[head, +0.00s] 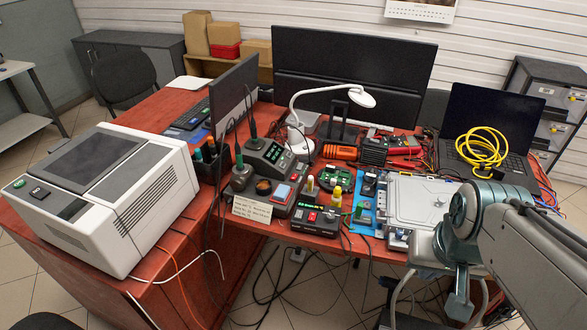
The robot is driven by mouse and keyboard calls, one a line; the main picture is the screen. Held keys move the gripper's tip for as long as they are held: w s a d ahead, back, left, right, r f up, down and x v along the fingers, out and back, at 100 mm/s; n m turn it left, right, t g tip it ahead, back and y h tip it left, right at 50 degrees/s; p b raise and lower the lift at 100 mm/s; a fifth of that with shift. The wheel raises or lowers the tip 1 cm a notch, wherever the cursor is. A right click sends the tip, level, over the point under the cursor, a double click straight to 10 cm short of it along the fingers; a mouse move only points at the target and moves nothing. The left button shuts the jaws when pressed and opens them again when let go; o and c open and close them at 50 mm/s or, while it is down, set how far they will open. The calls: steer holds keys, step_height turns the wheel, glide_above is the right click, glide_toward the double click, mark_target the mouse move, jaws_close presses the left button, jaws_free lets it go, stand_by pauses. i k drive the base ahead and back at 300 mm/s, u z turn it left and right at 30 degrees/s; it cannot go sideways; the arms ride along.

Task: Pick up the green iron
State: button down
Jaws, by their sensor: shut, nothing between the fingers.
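My gripper (459,308) is shut and empty, pointing down at the lower right, in front of the desk and well apart from these things.
A white boxy machine (150,200) fills the left desk. Monitors (352,78), a white lamp (335,91) and a laptop (490,125) with a coiled yellow cable (482,150) stand behind. A silver case (420,203) lies near my arm. Loose cables hang below the front edge.

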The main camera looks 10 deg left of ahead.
mark_target(240, 166)
steer(key=u, duration=0.5)
steer(key=k, duration=0.6)
steer(key=u, duration=1.55)
steer(key=i, duration=1.1)
steer(key=z, duration=0.65)
steer(key=i, duration=0.45)
steer(key=z, duration=0.5)
